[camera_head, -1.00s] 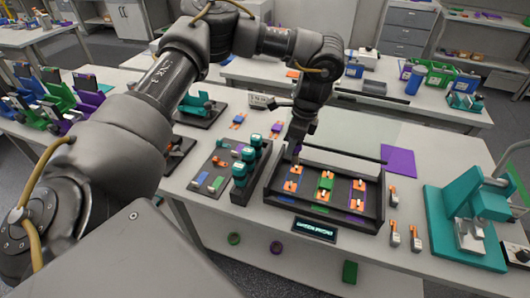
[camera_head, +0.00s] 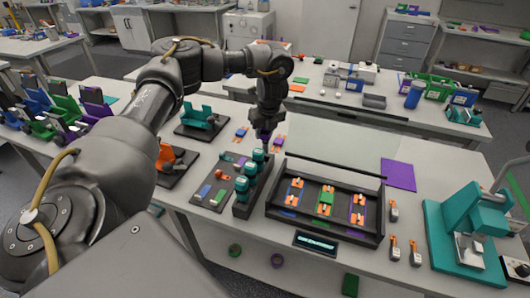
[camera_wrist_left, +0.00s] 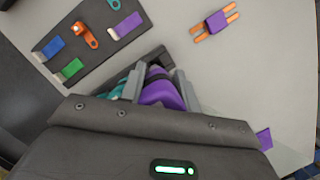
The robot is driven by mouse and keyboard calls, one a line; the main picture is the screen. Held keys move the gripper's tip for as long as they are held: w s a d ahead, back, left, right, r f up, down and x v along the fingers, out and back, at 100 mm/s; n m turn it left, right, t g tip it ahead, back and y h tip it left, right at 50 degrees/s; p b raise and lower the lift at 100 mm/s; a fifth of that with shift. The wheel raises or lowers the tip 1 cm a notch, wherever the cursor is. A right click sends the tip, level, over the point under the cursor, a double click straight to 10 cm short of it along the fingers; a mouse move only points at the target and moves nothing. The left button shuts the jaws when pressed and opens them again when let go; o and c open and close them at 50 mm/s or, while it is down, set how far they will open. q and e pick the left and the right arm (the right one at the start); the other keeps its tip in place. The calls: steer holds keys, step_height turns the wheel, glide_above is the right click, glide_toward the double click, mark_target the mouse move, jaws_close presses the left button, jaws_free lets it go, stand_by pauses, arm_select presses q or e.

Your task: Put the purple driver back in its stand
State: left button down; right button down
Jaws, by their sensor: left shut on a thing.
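My left gripper (camera_head: 265,128) is shut on the purple driver (camera_wrist_left: 160,92), whose purple body shows between the fingers in the left wrist view. In the head view the driver is a small purple piece under the fingers, mostly hidden. The gripper is over the far end of the black stand (camera_head: 241,209), which holds several teal-topped drivers (camera_head: 242,184) in a row. Whether the purple driver touches the stand or is in a slot, I cannot tell. My right gripper is not in view.
A black tray (camera_head: 325,232) with orange-clipped cells is right of the stand. A dark mat (camera_head: 212,203) with small coloured parts is on its left. A teal press (camera_head: 468,232) and a purple sheet (camera_head: 398,174) are further right.

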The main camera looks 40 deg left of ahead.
mark_target(265, 147)
arm_select(q)
steer(key=shift+f, duration=0.9)
steer(key=shift+w+a+f, duration=0.1)
steer(key=shift+a+f, duration=0.05)
steer(key=shift+f, duration=0.35)
steer(key=shift+f+p, duration=0.3)
steer(key=shift+f, duration=0.1)
step_height(265, 147, down, 2)
steer(key=shift+f+p, duration=0.1)
steer(key=shift+p, duration=0.35)
steer(key=shift+f, duration=0.45)
steer(key=shift+f, duration=0.15)
